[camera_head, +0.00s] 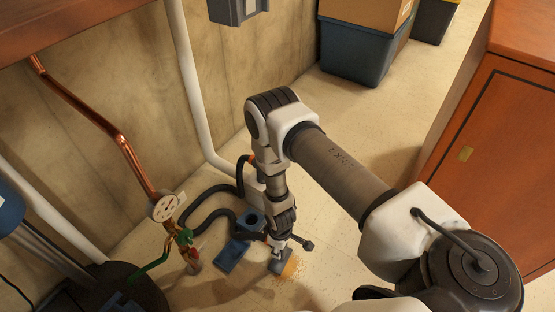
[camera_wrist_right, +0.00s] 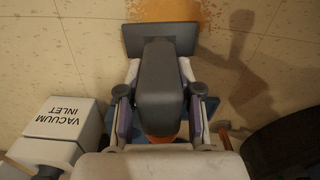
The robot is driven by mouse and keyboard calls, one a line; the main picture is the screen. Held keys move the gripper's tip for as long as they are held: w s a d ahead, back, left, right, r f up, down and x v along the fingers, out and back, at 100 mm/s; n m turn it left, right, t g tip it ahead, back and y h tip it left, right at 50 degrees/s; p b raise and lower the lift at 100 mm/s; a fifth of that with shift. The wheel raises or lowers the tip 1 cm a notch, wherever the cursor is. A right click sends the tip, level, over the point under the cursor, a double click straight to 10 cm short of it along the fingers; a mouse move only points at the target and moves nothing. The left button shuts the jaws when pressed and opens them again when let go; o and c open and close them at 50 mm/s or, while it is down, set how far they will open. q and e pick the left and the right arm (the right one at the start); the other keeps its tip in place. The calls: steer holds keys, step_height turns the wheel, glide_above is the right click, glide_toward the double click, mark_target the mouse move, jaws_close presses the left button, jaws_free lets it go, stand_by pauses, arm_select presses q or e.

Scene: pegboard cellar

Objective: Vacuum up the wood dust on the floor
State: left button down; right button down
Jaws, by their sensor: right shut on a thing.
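My right gripper (camera_head: 279,240) reaches down to the floor and is shut on a grey vacuum nozzle (camera_head: 279,265). In the right wrist view my right gripper (camera_wrist_right: 158,78) has its fingers on both sides of the grey nozzle handle (camera_wrist_right: 161,100). The wide nozzle head (camera_wrist_right: 135,40) is low over the floor, at the edge of the orange-tan wood dust (camera_wrist_right: 165,10). The dust (camera_head: 291,268) shows as a small patch beside the nozzle in the head view. The nozzle hides part of it. My left gripper is not in view.
A white box marked "VACUUM INLET" (camera_wrist_right: 62,125) stands left in the wrist view. A black hose (camera_head: 214,190) loops near the wall. A blue object (camera_head: 232,254) lies left of the nozzle. A pressure gauge (camera_head: 165,207) is further left, a wooden cabinet (camera_head: 495,150) right.

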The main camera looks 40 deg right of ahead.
steer(key=s+d+p, duration=0.2)
steer(key=s+p, duration=0.1)
steer(key=s, duration=0.3)
steer(key=shift+s+d, duration=0.2)
steer(key=shift+s, duration=0.2)
stand_by(0.5)
stand_by(0.3)
steer(key=a, duration=0.2)
steer(key=s+a+p, duration=0.1)
steer(key=shift+s+a, duration=0.15)
steer(key=shift+a, duration=0.25)
stand_by(0.6)
steer(key=shift+w+a+b, duration=0.45)
steer(key=shift+w, duration=0.85)
steer(key=shift+w+a+b, duration=0.45)
steer(key=shift+w+b, duration=0.05)
steer(key=shift+w, duration=0.75)
steer(key=shift+w+a+b, duration=0.45)
steer(key=shift+w, duration=0.85)
steer(key=shift+r, duration=0.1)
